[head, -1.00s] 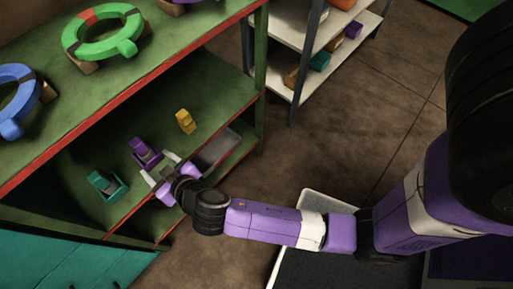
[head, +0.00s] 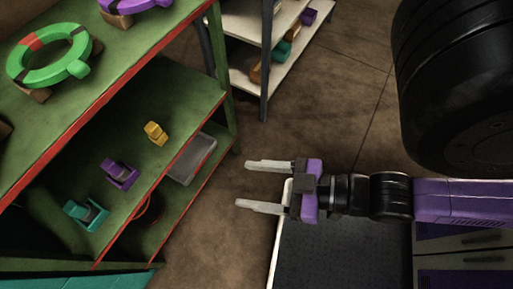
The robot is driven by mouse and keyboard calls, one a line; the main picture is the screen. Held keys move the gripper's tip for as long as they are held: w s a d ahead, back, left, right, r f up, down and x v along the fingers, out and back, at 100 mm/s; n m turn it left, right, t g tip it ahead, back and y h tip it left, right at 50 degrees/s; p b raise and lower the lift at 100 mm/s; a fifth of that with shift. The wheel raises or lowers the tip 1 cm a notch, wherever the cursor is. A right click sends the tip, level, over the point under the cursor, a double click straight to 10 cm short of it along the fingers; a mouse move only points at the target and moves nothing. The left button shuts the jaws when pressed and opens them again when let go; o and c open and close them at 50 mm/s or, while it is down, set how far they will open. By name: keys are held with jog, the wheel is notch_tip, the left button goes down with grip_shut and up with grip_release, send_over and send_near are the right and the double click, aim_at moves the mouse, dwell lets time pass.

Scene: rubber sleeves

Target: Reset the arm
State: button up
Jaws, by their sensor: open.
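My gripper (head: 255,184) is open and empty in the head view. Its two pale fingers point left, over the floor in front of the green shelf (head: 190,105). My arm stretches to the right behind it. The gripper is apart from the shelf and touches nothing that I can see.
On the shelf's middle level stand a teal object (head: 86,214), a purple object (head: 119,174) and a yellow object (head: 156,133). A grey tray (head: 191,158) lies lower. A green ring (head: 48,55) is on top. A white shelf (head: 243,85) stands behind. Brown floor (head: 330,120) is free.

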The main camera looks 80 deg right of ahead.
jog(key=shift+s+d+r, duration=0.1)
jog(key=shift+s+r, duration=0.1)
jog(key=shift+r, duration=0.2)
notch_tip(320, 180, up, 8)
jog(key=p, duration=0.8)
